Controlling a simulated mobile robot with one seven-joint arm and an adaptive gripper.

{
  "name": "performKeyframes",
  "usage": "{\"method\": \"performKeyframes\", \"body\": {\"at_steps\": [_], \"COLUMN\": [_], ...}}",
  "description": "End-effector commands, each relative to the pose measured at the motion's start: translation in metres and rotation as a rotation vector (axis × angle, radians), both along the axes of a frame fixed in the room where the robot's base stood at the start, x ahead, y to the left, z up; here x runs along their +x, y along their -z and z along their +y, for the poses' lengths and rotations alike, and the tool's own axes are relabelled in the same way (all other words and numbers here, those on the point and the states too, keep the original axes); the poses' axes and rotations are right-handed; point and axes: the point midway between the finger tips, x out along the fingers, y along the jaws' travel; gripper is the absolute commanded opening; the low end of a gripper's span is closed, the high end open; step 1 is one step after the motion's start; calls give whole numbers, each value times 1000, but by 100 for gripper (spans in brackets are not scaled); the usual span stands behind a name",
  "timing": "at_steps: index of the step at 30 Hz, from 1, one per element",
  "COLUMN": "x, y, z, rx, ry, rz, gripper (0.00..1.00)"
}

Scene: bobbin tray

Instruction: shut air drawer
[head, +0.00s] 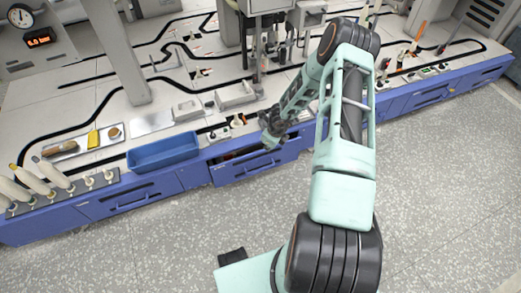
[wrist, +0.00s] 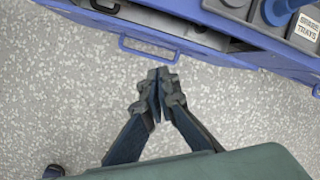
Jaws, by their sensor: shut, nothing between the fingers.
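The air drawer (head: 256,166) is a blue drawer in the bench front, below the middle of the worktop. It stands partly open, with a dark gap and some contents showing behind its front panel. In the wrist view its blue front (wrist: 196,50) and loop handle (wrist: 150,50) cross the top of the picture. My gripper (head: 270,143) is near the drawer in the head view. In the wrist view the fingertips (wrist: 157,76) are together and empty, with floor behind them, just outside the handle. They appear apart from the handle.
A blue open bin (head: 163,153) stands on the bench edge left of the drawer. Other blue drawers (head: 130,198) along the front look shut. Grey blocks with a blue knob (wrist: 278,12) sit on the worktop. The speckled floor (head: 440,180) in front is clear.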

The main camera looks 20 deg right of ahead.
Motion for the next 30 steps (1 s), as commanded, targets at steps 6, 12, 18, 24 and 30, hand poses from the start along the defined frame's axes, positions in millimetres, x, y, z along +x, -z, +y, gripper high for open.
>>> {"method": "performKeyframes", "body": {"at_steps": [6,12,18,24,30], "x": [-19,-21,-13,-2,19], "y": [3,15,51,94,104], "z": [-19,-21,-20,-20,-20], "rx": [128,151,151,151,151], "ry": [486,575,571,570,570], "rz": [56,68,68,68,61], "gripper": [0,0,0,0,0]}}
